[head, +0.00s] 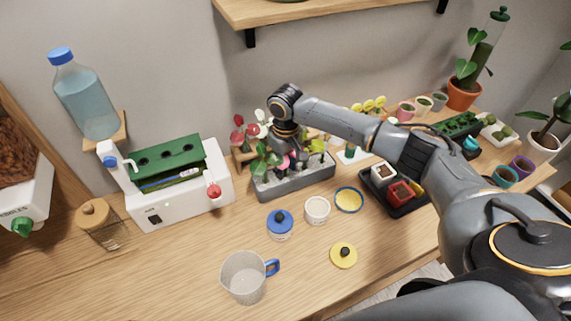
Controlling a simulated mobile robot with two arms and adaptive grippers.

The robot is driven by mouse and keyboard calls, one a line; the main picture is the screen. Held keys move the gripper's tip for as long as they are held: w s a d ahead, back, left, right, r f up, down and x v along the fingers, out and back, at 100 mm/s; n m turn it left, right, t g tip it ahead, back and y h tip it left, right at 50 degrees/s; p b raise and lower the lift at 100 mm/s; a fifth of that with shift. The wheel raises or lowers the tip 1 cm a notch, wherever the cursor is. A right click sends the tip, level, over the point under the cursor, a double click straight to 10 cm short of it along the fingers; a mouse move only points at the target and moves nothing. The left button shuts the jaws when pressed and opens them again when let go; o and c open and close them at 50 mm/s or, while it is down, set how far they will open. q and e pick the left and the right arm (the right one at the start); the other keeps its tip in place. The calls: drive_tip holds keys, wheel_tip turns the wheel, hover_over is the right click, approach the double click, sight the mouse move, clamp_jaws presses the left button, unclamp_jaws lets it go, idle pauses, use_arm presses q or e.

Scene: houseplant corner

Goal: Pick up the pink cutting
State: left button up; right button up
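My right gripper (284,148) reaches in from the right and points down over a long grey planter (300,185) at the back middle of the table. Several small cuttings with green leaves stand in the planter. A small pink patch (283,162), which may be the pink cutting, shows just below the gripper, close to its fingertips. The fingers are small, dark and mixed with leaves, so I cannot tell whether they are open or touch it. My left gripper is not in view.
A white machine with a green top (165,165) stands left of the planter. In front are a blue-lidded jar (280,224), a white cup (317,209), a yellow lid (343,255) and a clear jug (243,278). A black tray (402,208) is to the right. The front left table is clear.

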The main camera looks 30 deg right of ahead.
drive_tip(key=shift+c, duration=0.4)
clamp_jaws()
